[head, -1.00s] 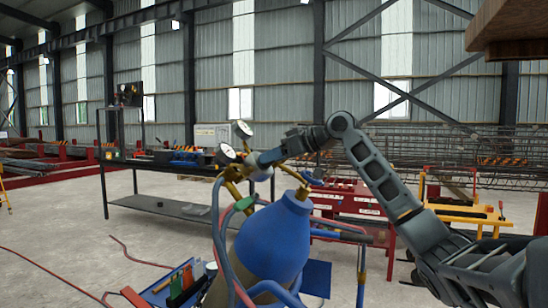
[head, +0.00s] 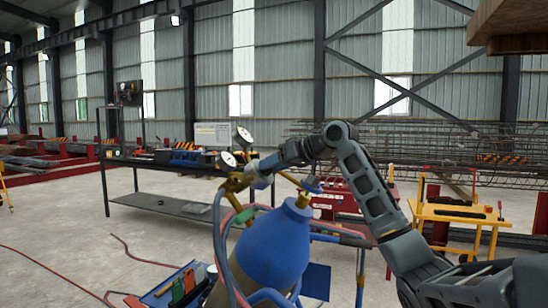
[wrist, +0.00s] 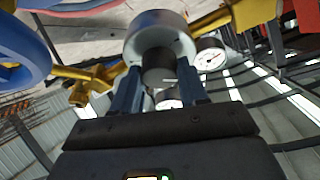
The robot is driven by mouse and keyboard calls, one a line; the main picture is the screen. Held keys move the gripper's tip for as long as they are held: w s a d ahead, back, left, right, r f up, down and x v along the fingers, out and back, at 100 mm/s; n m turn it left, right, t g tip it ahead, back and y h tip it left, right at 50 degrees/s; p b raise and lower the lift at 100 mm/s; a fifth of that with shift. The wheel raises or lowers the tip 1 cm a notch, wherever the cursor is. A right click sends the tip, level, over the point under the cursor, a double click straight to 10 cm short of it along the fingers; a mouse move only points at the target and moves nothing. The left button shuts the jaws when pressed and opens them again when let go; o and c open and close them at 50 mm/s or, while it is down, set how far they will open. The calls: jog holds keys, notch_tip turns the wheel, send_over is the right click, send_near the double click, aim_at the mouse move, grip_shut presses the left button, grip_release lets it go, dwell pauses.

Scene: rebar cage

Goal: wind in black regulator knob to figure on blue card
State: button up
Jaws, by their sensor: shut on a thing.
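A blue gas cylinder (head: 272,248) leans in the middle of the head view, with a brass regulator (head: 236,184) and two white-faced gauges at its top. My gripper (head: 260,172) is at the regulator. In the wrist view my gripper (wrist: 160,82) is shut on the black knob (wrist: 158,68), one finger on each side of it. The knob sits against a round silver regulator body (wrist: 160,32). One gauge (wrist: 210,55) shows to the right; another is partly hidden behind the gripper. Its reading is too small to tell. I cannot make out a blue card with a figure.
A blue handwheel (wrist: 22,52) and brass fittings lie close by on the left. Red and blue hoses hang beside the cylinder. A blue tool tray (head: 178,288) stands low left, a dark bench (head: 165,207) behind, and a yellow stand (head: 455,213) at right.

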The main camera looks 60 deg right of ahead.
jog(key=m+p, duration=0.2)
jog(key=p, duration=0.1)
jog(key=shift+r+m+g+h, duration=0.3)
jog(key=shift+m+h, duration=0.1)
jog(key=shift+f+m+p, duration=0.15)
jog(key=shift+m+p, duration=0.45)
jog(key=shift+p, duration=0.25)
jog(key=o, duration=1)
jog(key=shift+f, duration=0.1)
jog(key=shift+o, duration=0.2)
jog(key=b+v, duration=0.1)
jog(key=v, duration=0.6)
jog(key=shift+s+a+r, duration=0.2)
jog(key=shift+s+r, duration=0.05)
jog(key=shift+s, duration=0.05)
